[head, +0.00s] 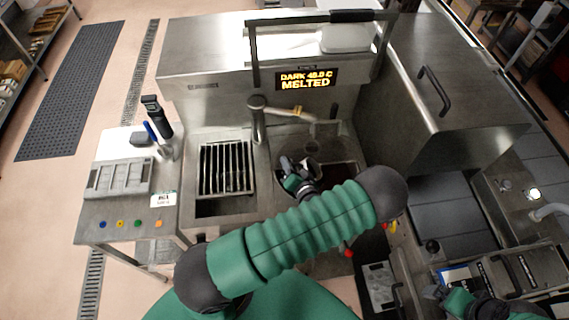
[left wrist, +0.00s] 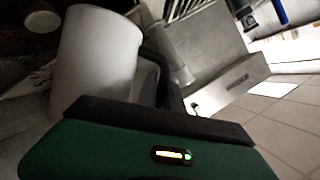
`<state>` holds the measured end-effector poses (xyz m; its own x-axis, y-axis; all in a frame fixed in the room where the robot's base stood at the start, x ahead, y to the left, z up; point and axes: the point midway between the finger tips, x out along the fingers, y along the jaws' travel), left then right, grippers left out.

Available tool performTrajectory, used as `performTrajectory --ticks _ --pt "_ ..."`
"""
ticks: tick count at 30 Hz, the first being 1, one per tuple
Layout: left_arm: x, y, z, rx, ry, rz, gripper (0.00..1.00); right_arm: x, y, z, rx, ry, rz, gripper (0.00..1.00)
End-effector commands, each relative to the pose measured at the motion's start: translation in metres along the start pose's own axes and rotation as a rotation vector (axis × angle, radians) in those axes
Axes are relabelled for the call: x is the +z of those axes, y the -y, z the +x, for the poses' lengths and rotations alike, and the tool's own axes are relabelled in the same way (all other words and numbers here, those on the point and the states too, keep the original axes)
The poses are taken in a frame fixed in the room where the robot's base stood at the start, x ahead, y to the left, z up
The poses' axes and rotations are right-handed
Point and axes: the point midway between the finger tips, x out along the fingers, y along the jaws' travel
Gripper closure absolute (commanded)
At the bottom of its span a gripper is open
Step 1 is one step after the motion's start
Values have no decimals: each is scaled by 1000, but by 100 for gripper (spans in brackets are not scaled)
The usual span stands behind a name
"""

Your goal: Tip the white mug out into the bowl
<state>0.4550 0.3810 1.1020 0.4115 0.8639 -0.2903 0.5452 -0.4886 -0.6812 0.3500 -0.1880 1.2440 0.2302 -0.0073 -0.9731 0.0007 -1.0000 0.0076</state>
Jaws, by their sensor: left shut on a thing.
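The white mug (left wrist: 95,55) stands large in the left wrist view, slightly tilted in the picture, with its dark handle side towards my left gripper (left wrist: 170,95). The left gripper is shut on the mug. In the head view my left gripper (head: 296,176) is over the machine's basin, below the spout, and my green arm covers much of that area. I cannot make out the mug's contents.
A lit display (head: 306,79) reads "DARK" and "MELTED". A spout (head: 258,118) rises beside a slatted grate (head: 226,168). A side table (head: 120,210) at the left holds a grey tray (head: 118,177). A steel cabinet (head: 455,95) stands at the right.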

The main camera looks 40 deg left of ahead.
Motion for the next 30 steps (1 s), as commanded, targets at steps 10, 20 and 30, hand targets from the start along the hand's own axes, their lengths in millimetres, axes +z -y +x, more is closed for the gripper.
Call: performTrajectory --ticks 10,20,30 --pt "-33 7 -10 -107 4 259 100 -2 0 -6 0 0 1 0" --pt "-62 4 -22 -211 9 515 100 0 0 0 0 0 0 0" --pt "-90 -5 -35 -301 12 735 100 2 0 10 0 0 1 0"
